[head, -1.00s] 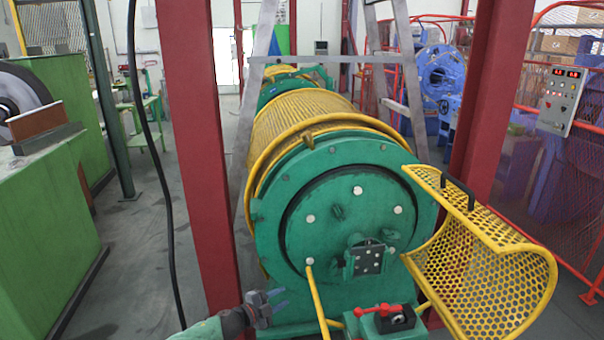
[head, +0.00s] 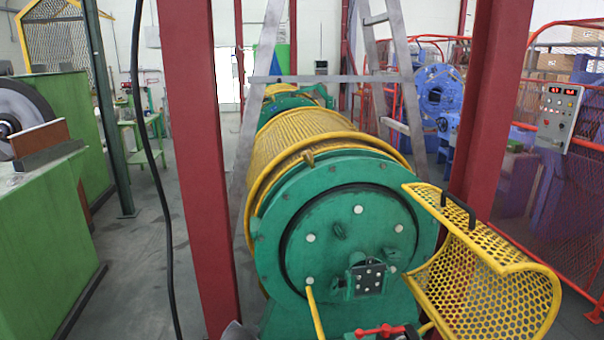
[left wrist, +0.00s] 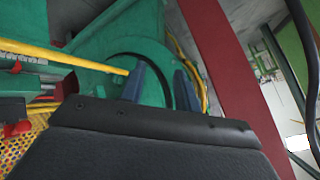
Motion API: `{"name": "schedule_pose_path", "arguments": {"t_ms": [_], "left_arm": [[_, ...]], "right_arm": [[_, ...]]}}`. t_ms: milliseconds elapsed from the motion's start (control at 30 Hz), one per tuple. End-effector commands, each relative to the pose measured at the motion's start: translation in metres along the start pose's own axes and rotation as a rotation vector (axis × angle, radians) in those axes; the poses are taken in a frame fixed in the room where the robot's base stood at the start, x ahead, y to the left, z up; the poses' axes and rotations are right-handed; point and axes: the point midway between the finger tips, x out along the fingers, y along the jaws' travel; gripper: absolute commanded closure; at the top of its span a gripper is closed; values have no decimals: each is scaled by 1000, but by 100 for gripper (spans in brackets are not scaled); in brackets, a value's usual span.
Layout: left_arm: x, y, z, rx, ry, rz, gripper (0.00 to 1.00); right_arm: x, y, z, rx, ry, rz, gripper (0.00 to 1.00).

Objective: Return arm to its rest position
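My left gripper (left wrist: 160,82) shows in the left wrist view with its two blue-grey fingers apart and nothing between them. The green strander end (left wrist: 105,45) is beyond the fingers. In the head view only a small dark piece of my left arm shows at the bottom edge, left of the yellow rod; its fingers are out of that picture. My right gripper is in neither view.
The green strander (head: 350,240) stands ahead with its yellow mesh guard (head: 485,285) swung open to the right. Red posts (head: 198,150) (head: 487,130) flank it. A black cable (head: 152,150) hangs at left. A red-handled valve (head: 380,331) is at the bottom.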

Motion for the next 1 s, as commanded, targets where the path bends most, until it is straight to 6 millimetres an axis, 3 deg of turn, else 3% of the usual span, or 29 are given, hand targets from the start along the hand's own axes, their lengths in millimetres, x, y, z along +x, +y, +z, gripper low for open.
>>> {"name": "schedule_pose_path", "arguments": {"t_ms": [100,467,667,1000], "left_arm": [[-13,25,36,-76,-70,67,67],[-44,87,137,-271,-195,206,67],[-60,123,202,-358,-281,252,67],[-98,211,318,-446,-472,343,67]], "right_arm": [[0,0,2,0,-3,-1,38],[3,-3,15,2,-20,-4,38],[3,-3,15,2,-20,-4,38],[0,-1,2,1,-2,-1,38]]}}
